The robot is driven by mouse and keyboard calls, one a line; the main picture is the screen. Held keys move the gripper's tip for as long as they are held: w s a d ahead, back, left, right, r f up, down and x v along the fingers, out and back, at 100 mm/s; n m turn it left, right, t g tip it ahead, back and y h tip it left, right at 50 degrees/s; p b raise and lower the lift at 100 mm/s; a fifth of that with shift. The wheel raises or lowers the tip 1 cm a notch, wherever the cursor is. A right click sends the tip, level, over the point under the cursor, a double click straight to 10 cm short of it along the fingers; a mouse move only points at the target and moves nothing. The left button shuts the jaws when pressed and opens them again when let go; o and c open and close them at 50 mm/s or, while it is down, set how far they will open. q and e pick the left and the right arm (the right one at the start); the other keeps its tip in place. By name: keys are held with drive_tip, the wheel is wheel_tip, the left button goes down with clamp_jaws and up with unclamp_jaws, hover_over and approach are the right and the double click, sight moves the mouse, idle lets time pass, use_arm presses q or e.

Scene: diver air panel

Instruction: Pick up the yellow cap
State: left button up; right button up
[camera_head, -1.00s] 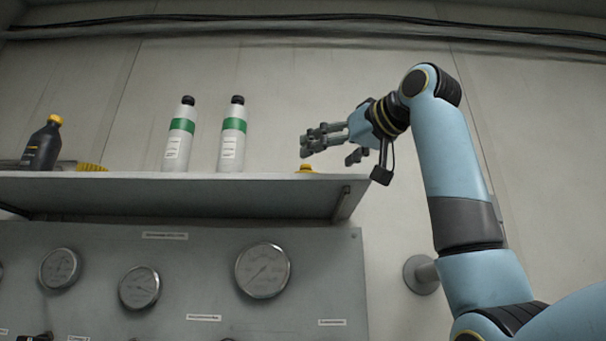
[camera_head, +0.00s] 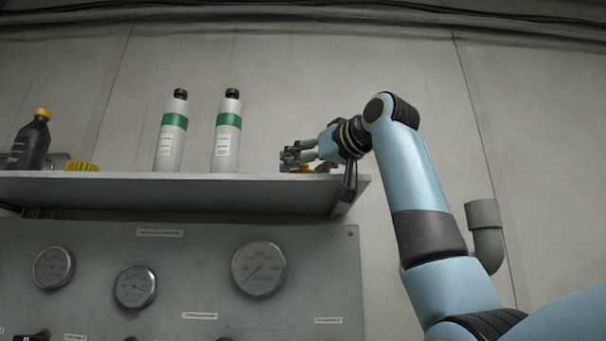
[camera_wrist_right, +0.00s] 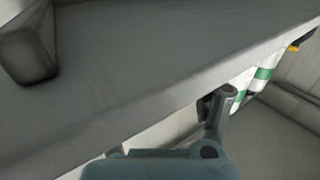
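The small yellow cap (camera_head: 303,169) lies on the shelf near its right end, partly hidden by my right gripper's fingers. My right gripper (camera_head: 306,161) is low over the shelf at the cap, with its fingers spread around it. It looks open, and I cannot tell whether the fingers touch the cap. In the right wrist view one finger (camera_wrist_right: 222,105) shows beside the shelf edge, and the cap is not visible there. My left gripper is not in view.
The grey shelf (camera_head: 130,186) hangs above a gauge panel (camera_head: 200,265). Two white bottles with green bands (camera_head: 171,135) (camera_head: 227,135) stand left of the gripper. Farther left are a black bottle with a yellow top (camera_head: 32,142) and a yellow ribbed object (camera_head: 82,166).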

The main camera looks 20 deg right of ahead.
drive_tip(key=c, duration=1.1)
drive_tip(key=shift+c, duration=0.2)
